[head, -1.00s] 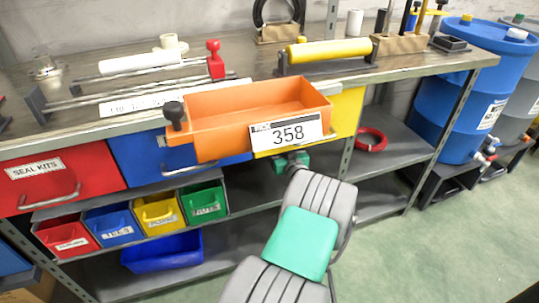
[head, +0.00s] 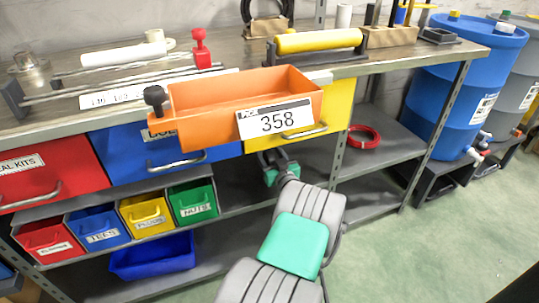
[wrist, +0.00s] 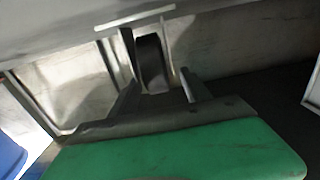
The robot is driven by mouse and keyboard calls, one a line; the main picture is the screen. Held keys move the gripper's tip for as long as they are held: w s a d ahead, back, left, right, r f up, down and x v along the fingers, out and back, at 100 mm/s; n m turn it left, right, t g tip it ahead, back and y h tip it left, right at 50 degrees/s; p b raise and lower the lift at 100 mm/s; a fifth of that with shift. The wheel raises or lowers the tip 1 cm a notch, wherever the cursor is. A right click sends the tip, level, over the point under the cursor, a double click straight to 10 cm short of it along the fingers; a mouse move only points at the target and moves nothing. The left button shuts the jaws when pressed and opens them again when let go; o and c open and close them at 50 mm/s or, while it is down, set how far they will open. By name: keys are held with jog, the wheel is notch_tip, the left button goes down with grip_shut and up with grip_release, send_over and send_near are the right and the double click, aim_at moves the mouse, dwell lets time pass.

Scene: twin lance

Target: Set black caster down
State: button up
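In the wrist view, a black wheel-like piece, which I take for the black caster (wrist: 152,62), stands between the two fingers of my gripper (wrist: 158,80). Pale metal parts flank it and a pale plate lies above it. The fingers appear closed on its sides, though contact is hard to see in the dim light. In the head view my arm reaches under the bench, below the yellow drawer.
An orange bin (head: 190,132) labelled 358, with a black knob (head: 156,96), stands out at the bench front. A yellow drawer (head: 337,104) and blue drawer (head: 135,160) sit behind it. Small bins (head: 145,213) line a lower shelf. A red coil (head: 364,137) lies on the right shelf.

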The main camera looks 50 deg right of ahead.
jog(key=shift+o, duration=0.2)
jog(key=shift+r+p, duration=0.3)
jog(key=p+v, duration=0.2)
jog(key=v, duration=0.9)
jog(key=shift+f, duration=0.15)
jog(key=shift+s+a, duration=0.3)
jog(key=shift+s, duration=0.15)
